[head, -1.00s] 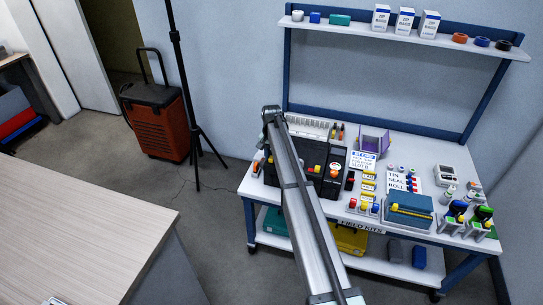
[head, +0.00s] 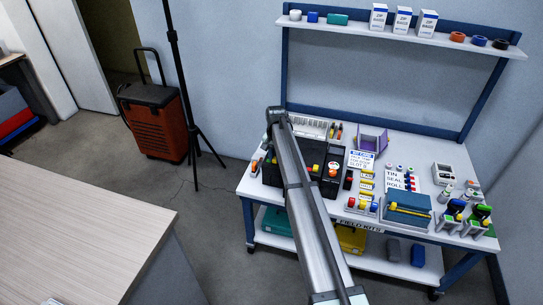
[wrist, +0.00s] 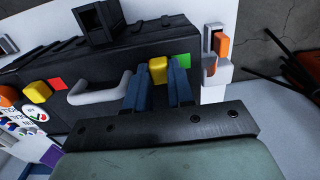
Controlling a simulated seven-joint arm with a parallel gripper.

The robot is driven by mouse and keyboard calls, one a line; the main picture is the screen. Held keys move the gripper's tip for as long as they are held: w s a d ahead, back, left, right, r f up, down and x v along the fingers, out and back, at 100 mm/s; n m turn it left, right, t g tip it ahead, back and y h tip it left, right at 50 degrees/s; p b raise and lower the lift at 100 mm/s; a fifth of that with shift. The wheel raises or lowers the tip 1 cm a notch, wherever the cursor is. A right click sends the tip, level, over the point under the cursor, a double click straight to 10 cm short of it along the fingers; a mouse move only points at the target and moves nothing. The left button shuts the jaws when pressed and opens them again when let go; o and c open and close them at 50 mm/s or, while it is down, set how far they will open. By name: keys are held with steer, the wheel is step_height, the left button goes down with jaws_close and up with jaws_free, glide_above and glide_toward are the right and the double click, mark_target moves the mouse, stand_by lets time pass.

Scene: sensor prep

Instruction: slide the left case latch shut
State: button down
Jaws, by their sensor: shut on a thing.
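The black case (wrist: 130,50) fills the upper part of the wrist view, with a grey handle (wrist: 97,90) on its front. My gripper (wrist: 159,73) is shut on a yellow latch (wrist: 158,68), with its blue fingers on either side of it. A green patch (wrist: 184,60) shows just right of this latch. The other yellow latch (wrist: 38,91) is at the left, beside a red patch (wrist: 59,84). In the head view, the case (head: 270,173) is on the bench's left, partly behind my arm. My fingers are hidden there.
An orange and white item (wrist: 216,40) stands close to the right of the case. The white bench (head: 397,155) also carries a blue box (head: 407,208), a purple bin (head: 372,140) and several small items. A blue-framed shelf (head: 405,37) rises behind.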

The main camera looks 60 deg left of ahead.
steer(key=c, duration=1)
jaws_free()
steer(key=shift+w+d, duration=0.2)
steer(key=shift+o, duration=0.2)
steer(key=shift+s+a, duration=0.3)
steer(key=shift+a, duration=0.05)
steer(key=shift+s+a+r, duration=0.15)
steer(key=shift+s+a, duration=0.5)
steer(key=shift+a, duration=0.05)
step_height(320, 180, up, 14)
steer(key=n+y, duration=0.1)
steer(key=n, duration=0.1)
steer(key=w+d+f, duration=0.1)
steer(key=d+f, duration=0.7)
steer(key=d, duration=0.3)
steer(key=w+d+f, duration=0.1)
steer(key=d+f, duration=0.7)
steer(key=d, duration=0.3)
steer(key=w+d+f+n, duration=0.1)
steer(key=d+f, duration=0.7)
steer(key=d, duration=0.4)
steer(key=shift+w+f, duration=0.3)
steer(key=shift+f, duration=0.05)
